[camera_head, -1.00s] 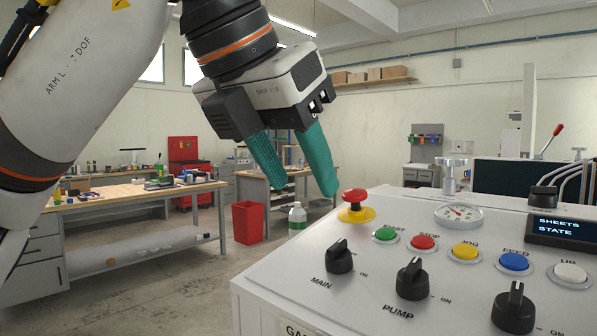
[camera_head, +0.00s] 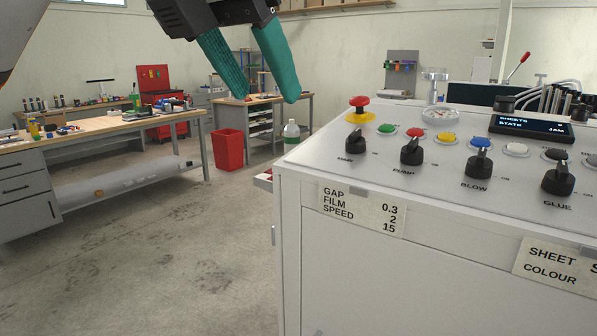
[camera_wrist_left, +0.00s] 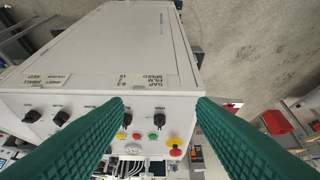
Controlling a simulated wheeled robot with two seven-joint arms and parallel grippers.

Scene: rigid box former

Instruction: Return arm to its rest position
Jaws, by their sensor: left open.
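My left gripper (camera_head: 270,98) hangs from the top of the head view with its two green fingers apart and nothing between them. It is in the air, left of and above the white control panel (camera_head: 330,155). In the left wrist view the green fingers (camera_wrist_left: 160,112) are spread, with the machine's front and panel showing beyond them. The red mushroom button (camera_head: 359,103) stands on its yellow base at the panel's back left, apart from the fingers. My right gripper is not seen.
The panel carries black knobs (camera_head: 411,151), coloured buttons, a gauge (camera_head: 440,114) and a display (camera_head: 530,126) reading SHEETS STATE JAM. A workbench (camera_head: 95,130), a red bin (camera_head: 228,149) and a bottle (camera_head: 291,134) stand behind on the left. The floor (camera_head: 160,250) left of the machine is clear.

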